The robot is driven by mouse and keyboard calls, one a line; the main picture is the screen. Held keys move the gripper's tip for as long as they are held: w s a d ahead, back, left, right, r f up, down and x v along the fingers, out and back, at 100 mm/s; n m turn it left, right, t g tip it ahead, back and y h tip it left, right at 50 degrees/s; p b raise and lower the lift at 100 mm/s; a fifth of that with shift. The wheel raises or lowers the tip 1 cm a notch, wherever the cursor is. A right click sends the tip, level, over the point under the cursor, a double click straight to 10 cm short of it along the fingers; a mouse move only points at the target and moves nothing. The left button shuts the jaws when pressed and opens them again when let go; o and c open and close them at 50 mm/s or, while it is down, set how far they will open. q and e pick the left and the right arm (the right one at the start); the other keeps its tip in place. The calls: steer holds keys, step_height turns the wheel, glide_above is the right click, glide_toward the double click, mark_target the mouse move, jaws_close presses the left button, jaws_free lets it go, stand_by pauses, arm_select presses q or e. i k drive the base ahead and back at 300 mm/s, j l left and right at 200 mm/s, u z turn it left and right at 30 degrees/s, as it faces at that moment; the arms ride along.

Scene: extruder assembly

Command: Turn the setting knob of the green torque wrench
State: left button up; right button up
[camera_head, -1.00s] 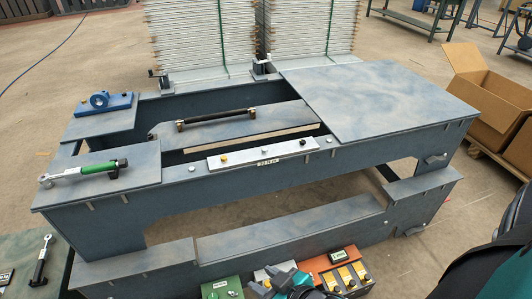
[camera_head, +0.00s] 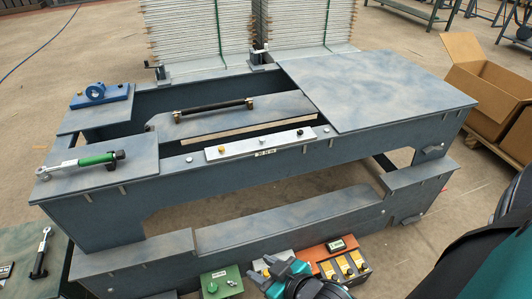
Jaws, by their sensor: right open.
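The green torque wrench (camera_head: 95,159) lies on the left top plate of the blue-grey workbench (camera_head: 380,95). Its silver ratchet head points left. The black end of its handle (camera_head: 119,155) points right. My right gripper (camera_head: 272,268) shows at the bottom middle, teal and grey, with its fingers open and nothing seen between them. It is low in front of the bench, well apart from the wrench. My left gripper is not in view.
A blue clamp block (camera_head: 100,94) sits behind the wrench. A black-handled bar (camera_head: 214,107) and a light control strip (camera_head: 261,144) are mid-bench. A green box (camera_head: 221,283) and an orange box (camera_head: 338,257) stand near my right gripper. Cardboard boxes (camera_head: 485,95) are at right.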

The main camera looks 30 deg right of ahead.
mark_target(119, 155)
steer(key=k+j+z, duration=0.1)
steer(key=j+z, duration=0.25)
steer(key=k+j+z, duration=0.1)
steer(key=j+z, duration=0.6)
steer(key=k+j+z, duration=0.15)
steer(key=j+z, duration=0.2)
steer(key=j, duration=0.2)
steer(key=i+j+z, duration=0.15)
steer(key=j+z, duration=0.25)
steer(key=i+j+z, duration=0.15)
steer(key=z, duration=0.25)
steer(key=k+j, duration=0.05)
steer(key=j, duration=0.05)
